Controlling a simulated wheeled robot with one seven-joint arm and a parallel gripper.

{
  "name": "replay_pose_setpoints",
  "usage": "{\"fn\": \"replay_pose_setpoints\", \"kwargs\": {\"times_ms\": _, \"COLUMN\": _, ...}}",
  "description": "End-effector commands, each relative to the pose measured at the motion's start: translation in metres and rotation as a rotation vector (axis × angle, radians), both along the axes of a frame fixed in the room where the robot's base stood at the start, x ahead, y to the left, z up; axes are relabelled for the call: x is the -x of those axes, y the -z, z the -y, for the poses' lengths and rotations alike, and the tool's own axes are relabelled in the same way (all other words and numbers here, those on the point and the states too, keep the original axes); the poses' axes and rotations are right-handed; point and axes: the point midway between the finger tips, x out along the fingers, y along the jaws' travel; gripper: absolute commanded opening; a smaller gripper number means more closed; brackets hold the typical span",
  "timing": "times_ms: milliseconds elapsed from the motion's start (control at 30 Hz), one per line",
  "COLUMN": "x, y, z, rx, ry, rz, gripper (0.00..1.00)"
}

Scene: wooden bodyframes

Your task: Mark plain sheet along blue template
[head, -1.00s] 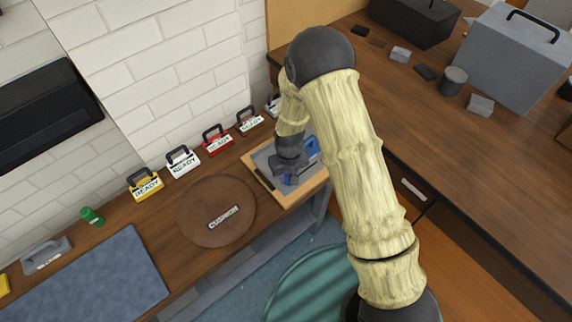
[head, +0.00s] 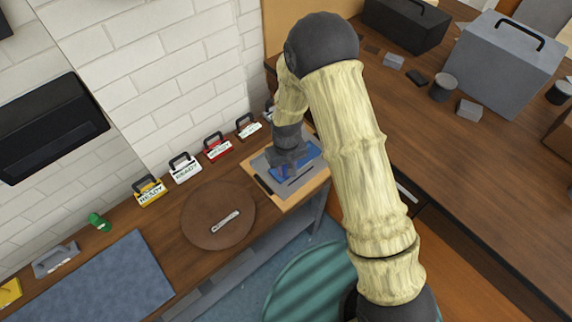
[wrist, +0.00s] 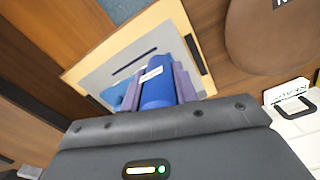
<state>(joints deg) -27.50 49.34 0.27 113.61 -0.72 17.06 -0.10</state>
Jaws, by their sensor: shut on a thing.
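My gripper (wrist: 157,78) shows purple fingers in the wrist view, shut on a blue cylindrical tool (wrist: 158,94) with a white label. It is also in the head view (head: 284,168), over the wood-edged board (head: 309,193). The plain grey sheet (head: 277,184) lies on this board and also shows in the wrist view (wrist: 108,73). The blue template (head: 308,152) lies on the sheet's far part, partly hidden by my gripper. A dark straight strip (wrist: 135,60) is on the sheet; I cannot tell whether it is a mark or an object. Whether the tool's tip touches is hidden.
A round brown disc (head: 205,235) bearing a labelled plate lies left of the board. Several READY-tagged blocks, including a yellow one (head: 149,193) and a red one (head: 218,148), line the brick wall. A large grey box (head: 505,60) stands on the right counter.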

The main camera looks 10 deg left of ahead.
Motion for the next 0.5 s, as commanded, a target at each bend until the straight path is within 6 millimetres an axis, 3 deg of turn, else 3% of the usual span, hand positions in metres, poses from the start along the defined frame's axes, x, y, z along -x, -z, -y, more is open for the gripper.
{"fn": "replay_pose_setpoints", "kwargs": {"times_ms": 500, "x": -0.0013, "y": 0.0014, "z": 0.003, "rx": 0.0, "ry": 0.007, "rz": 0.0, "gripper": 0.06}}
